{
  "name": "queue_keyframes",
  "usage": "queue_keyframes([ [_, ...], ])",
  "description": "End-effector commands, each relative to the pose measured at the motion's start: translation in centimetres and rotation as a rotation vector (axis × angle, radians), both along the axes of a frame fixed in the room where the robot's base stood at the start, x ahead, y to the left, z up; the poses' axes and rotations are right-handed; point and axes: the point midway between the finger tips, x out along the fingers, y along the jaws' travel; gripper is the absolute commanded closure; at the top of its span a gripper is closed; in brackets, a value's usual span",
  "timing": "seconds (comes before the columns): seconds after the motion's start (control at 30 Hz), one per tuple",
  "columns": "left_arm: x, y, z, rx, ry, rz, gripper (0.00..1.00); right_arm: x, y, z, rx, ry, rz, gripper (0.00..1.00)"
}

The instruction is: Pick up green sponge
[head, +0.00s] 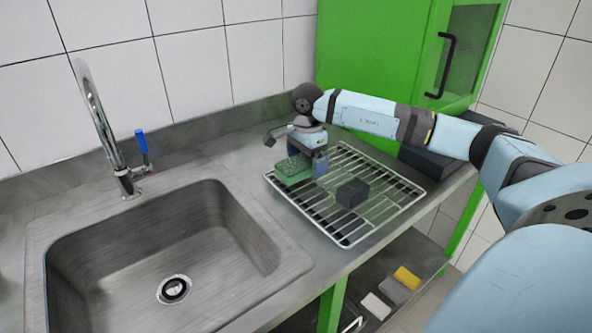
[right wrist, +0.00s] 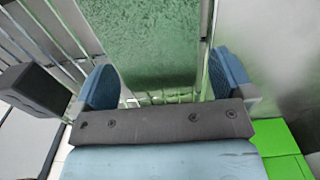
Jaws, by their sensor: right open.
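The green sponge (head: 293,169) lies at the left back corner of the wire rack (head: 346,243) on the steel counter. My right gripper (head: 307,164) is right at the sponge, pointing down, its body hiding part of it. In the right wrist view the sponge (right wrist: 160,45) fills the space ahead of and between the two blue fingers of my right gripper (right wrist: 162,85). The fingers are apart, with a gap showing at the left finger. I cannot tell whether either finger touches the sponge. My left gripper is not in view.
A dark block (head: 352,193) sits on the rack, right of the sponge. A green cabinet (head: 385,50) stands behind. A yellow sponge (head: 407,278) and other blocks lie on a lower shelf.

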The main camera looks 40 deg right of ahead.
Motion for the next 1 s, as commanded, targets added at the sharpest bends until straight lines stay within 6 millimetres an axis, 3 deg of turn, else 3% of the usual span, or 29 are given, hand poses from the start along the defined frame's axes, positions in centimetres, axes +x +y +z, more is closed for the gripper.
queue_keyframes([
  [0.23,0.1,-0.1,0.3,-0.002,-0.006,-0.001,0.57,0.0,0.0,-0.5,0.0,-0.001,-0.001,0.01],
  [0.47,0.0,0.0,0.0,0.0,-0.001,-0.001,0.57,0.0,0.0,-0.5,0.0,-0.001,-0.001,0.52],
  [0.5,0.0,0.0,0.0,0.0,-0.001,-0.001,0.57,0.0,0.0,-0.5,0.0,-0.001,-0.001,0.54],
  [0.83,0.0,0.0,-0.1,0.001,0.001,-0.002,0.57,0.0,0.0,-0.2,0.0,-0.001,-0.001,0.54],
  [1.0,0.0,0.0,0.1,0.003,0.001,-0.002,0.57,0.1,0.0,1.3,0.001,-0.003,-0.001,0.54],
])
